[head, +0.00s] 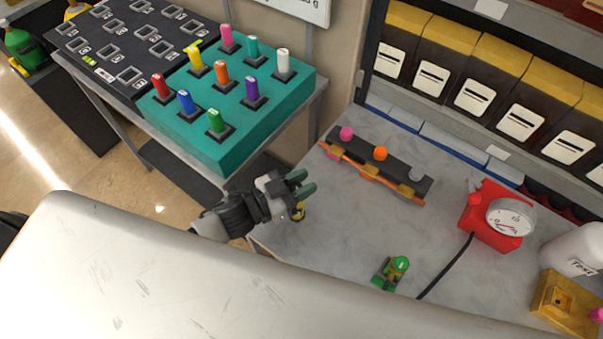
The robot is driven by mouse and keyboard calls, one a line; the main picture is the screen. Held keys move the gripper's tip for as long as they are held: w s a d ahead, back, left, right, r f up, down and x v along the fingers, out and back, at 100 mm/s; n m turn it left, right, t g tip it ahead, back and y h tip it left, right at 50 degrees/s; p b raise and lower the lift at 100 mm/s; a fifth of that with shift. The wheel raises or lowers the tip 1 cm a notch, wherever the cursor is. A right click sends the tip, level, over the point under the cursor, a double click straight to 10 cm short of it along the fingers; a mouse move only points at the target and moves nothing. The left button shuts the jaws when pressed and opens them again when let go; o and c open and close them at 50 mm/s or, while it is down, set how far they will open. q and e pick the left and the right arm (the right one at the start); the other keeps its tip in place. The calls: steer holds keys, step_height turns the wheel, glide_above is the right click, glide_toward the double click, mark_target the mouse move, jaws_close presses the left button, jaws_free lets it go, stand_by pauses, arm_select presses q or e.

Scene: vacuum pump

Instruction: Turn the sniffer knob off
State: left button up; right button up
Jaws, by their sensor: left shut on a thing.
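My left gripper (299,182) reaches in from the left at the near left edge of the grey bench top. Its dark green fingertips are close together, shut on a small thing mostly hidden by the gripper. A small yellow piece (299,212) shows just below the fingers; I cannot make out a knob on it or which way it is turned. A green valve-like piece (392,271) with a round green knob sits on the bench to the right, apart from the gripper. No part is clearly labelled as the sniffer. My right gripper is not in view.
A dark rail with pink, orange and grey knobs (380,166) lies behind on the bench. A red gauge unit (492,217) with a black cable stands right. A teal block of coloured pegs (225,140) is at left. Yellow-black bins (478,75) line the back.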

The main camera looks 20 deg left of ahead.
arm_select(q)
steer(key=shift+m+g+h, duration=1)
steer(key=shift+g, duration=0.2)
steer(key=shift+s+d+f+m+g+h, duration=0.1)
steer(key=shift+m+g+h, duration=0.25)
steer(key=shift+m+g, duration=0.2)
steer(key=shift+s+m+g+h, duration=0.1)
steer(key=shift+m+g+h, duration=0.3)
steer(key=shift+g, duration=0.25)
steer(key=m+g, duration=0.1)
steer(key=m+g+h+b, duration=0.1)
steer(key=g, duration=0.1)
steer(key=m+g, duration=0.1)
steer(key=g, duration=0.1)
steer(key=shift+s+d+m+h, duration=0.15)
steer(key=shift+s+m+h, duration=0.1)
steer(key=shift+s+h, duration=0.1)
steer(key=shift+g+b, duration=0.35)
steer(key=shift+g, duration=0.15)
steer(key=shift+s+m+g, duration=0.1)
steer(key=shift+m+g, duration=0.2)
steer(key=shift+m, duration=0.1)
steer(key=o, duration=0.9)
steer(key=shift+o, duration=0.2)
